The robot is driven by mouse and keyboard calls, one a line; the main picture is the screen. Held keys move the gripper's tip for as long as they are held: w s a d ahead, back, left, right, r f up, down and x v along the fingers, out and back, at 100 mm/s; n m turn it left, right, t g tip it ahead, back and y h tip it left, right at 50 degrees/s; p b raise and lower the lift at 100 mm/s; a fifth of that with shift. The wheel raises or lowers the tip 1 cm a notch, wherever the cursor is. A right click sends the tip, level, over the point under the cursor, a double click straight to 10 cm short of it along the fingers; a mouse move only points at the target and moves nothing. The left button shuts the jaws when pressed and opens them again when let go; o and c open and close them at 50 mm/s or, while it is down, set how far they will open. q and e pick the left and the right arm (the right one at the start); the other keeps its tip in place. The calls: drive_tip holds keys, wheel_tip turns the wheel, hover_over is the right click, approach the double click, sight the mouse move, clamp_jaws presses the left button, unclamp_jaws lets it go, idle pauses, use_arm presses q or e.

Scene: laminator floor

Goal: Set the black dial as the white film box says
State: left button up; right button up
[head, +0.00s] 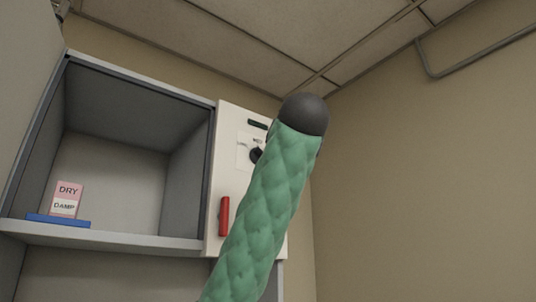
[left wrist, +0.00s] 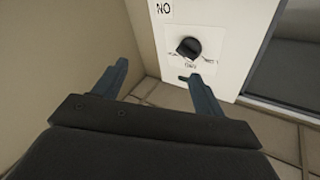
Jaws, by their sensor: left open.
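The black dial (head: 256,155) is on the white panel (head: 231,150), partly covered by my green-sleeved arm in the head view. In the left wrist view the dial (left wrist: 189,47) shows whole on a label with small print, its setting unclear. The white film box (head: 64,207) reads DAMP; a pink box (head: 69,188) reading DRY shows directly above or behind it. My left gripper (left wrist: 156,70) is open and empty, its fingers apart from the dial, one finger just below it in that picture. My right gripper is out of view.
A blue tray (head: 57,220) is under the boxes inside the open grey cabinet (head: 120,242). A red handle (head: 224,216) sits low on the panel. A plain wall (head: 420,170) stands at right, with a pipe high on it.

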use_arm(q)
wheel_tip(320, 180, up, 5)
drive_tip(key=d+n+y, duration=0.1)
drive_tip(key=y, duration=0.2)
drive_tip(key=n+g+y+b, duration=0.1)
drive_tip(key=n+g+y, duration=0.35)
drive_tip(key=y, duration=0.25)
approach(256, 153)
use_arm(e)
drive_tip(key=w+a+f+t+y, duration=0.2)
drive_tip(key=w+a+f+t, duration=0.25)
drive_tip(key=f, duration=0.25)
use_arm(q)
drive_tip(key=w+a+p, duration=0.1)
drive_tip(key=w+a, duration=0.1)
drive_tip(key=w, duration=0.4)
drive_tip(key=shift+w+r, duration=0.25)
drive_tip(key=shift+w, duration=0.05)
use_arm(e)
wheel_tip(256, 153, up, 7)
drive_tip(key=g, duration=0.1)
use_arm(q)
drive_tip(key=shift+m+g, duration=0.25)
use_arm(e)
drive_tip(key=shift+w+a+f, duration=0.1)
use_arm(q)
drive_tip(key=c, duration=1)
